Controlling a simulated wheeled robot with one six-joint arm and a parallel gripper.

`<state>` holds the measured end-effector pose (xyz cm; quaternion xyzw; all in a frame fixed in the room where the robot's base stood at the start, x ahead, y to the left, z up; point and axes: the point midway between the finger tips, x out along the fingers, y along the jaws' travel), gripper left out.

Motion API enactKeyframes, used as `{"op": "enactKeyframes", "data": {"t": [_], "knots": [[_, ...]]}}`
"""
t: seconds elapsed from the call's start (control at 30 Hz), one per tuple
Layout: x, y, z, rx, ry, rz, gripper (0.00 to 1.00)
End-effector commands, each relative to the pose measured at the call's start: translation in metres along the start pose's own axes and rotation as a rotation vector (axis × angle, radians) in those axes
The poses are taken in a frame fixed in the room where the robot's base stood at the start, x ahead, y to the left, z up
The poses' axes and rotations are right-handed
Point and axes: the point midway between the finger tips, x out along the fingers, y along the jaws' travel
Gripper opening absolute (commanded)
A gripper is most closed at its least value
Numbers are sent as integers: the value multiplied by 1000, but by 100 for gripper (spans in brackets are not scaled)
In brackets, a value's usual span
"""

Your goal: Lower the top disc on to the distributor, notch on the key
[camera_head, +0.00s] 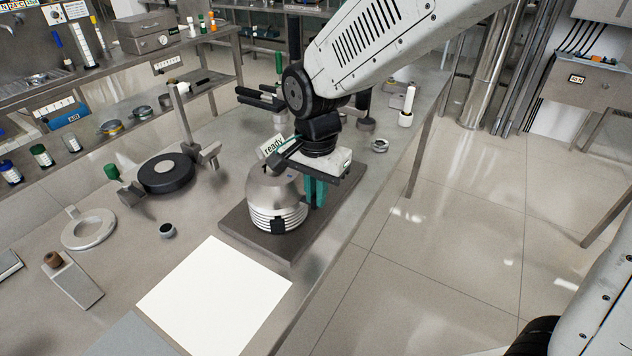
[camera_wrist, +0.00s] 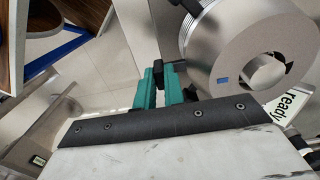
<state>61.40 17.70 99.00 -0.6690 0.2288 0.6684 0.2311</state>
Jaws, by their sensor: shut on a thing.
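The top disc (camera_head: 268,188) is a grey metal cone, standing over a layered ringed stack (camera_head: 280,217) on a dark base plate (camera_head: 236,222). In the wrist view the cone (camera_wrist: 226,52) shows a central hole with dark shapes in it and a small blue mark beside it. My gripper (camera_head: 314,190) is at the stack's right side. Its green fingers (camera_wrist: 160,88) are shut on a black tab (camera_wrist: 164,72) at the disc's edge. The distributor is largely hidden under the cone. I cannot tell how notch and key line up or whether a gap remains.
A "ready" sign (camera_head: 273,146) stands close behind the cone. A white sheet (camera_head: 213,296) lies in front of the base plate. A metal ring (camera_head: 88,229), a black round block (camera_head: 166,173) and a small dark cap (camera_head: 167,230) stand left. The bench edge is right.

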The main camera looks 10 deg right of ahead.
Motion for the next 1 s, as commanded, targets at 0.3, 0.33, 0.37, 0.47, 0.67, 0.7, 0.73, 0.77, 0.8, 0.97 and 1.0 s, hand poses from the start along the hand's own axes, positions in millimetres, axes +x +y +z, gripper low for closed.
{"op": "enactKeyframes", "data": {"t": [0.3, 0.33, 0.37, 0.47, 0.67, 0.7, 0.73, 0.77, 0.8, 0.97, 1.0], "knots": [[1, 0, 0, 0, 1, -1, 0], [1, 0, 0, 0, 1, -1, 0], [1, 0, 0, 0, 1, -1, 0], [1, 0, 0, 0, 1, -1, 0], [6, 0, 0, 0, 0, -1, 0], [7, 0, 0, 0, 0, -1, 0], [8, 0, 0, 0, 0, -1, 0], [9, 0, 0, 0, 0, 0, 0], [11, 0, 0, 0, 0, 0, 0], [10, 0, 0, 0, 0, -1, 36], [10, 0, 0, 0, 0, -1, 36]]}}
